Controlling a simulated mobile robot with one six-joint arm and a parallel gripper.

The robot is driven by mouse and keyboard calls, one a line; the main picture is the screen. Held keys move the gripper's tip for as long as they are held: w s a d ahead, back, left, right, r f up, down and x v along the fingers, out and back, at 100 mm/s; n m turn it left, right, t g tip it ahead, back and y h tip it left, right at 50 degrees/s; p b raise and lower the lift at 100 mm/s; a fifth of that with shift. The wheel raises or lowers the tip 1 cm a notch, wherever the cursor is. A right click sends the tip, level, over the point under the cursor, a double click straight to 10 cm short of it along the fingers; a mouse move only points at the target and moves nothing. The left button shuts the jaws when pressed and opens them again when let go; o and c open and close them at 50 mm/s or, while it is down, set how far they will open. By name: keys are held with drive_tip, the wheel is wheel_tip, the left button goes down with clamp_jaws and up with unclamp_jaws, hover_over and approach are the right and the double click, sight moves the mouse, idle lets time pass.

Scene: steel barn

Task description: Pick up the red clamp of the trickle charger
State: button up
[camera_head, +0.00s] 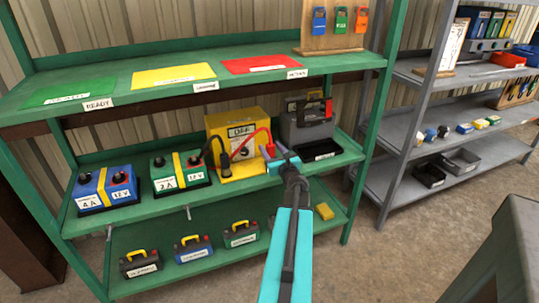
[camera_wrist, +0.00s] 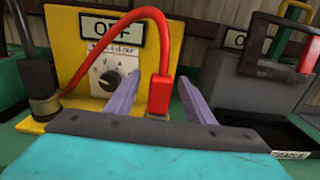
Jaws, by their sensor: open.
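The yellow trickle charger (camera_head: 236,125) stands on the green rack's middle shelf, and its OFF label and dial show in the wrist view (camera_wrist: 68,45). Its red clamp (camera_wrist: 159,92) stands upright at the front right of the charger, with a red cable arching left from its top. It also shows in the head view (camera_head: 270,149). My gripper (camera_head: 280,155) is open in front of the charger. In the wrist view, the clamp appears between its two fingers (camera_wrist: 160,84), with a gap on each side. The clamp's lower end is partly hidden by my gripper.
A black clamp (camera_wrist: 42,95) stands at the charger's left. A grey unit (camera_head: 307,125) with a dark tray (camera_head: 322,150) is close on the right. Blue (camera_head: 104,188) and green (camera_head: 180,170) battery boxes stand left. The upper shelf (camera_head: 120,72) overhangs.

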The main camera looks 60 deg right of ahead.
drive_tip(key=shift+w+d, duration=0.1)
idle(0.3)
drive_tip(key=shift+p+x, duration=0.55)
drive_tip(key=shift+x, duration=2)
clamp_jaws()
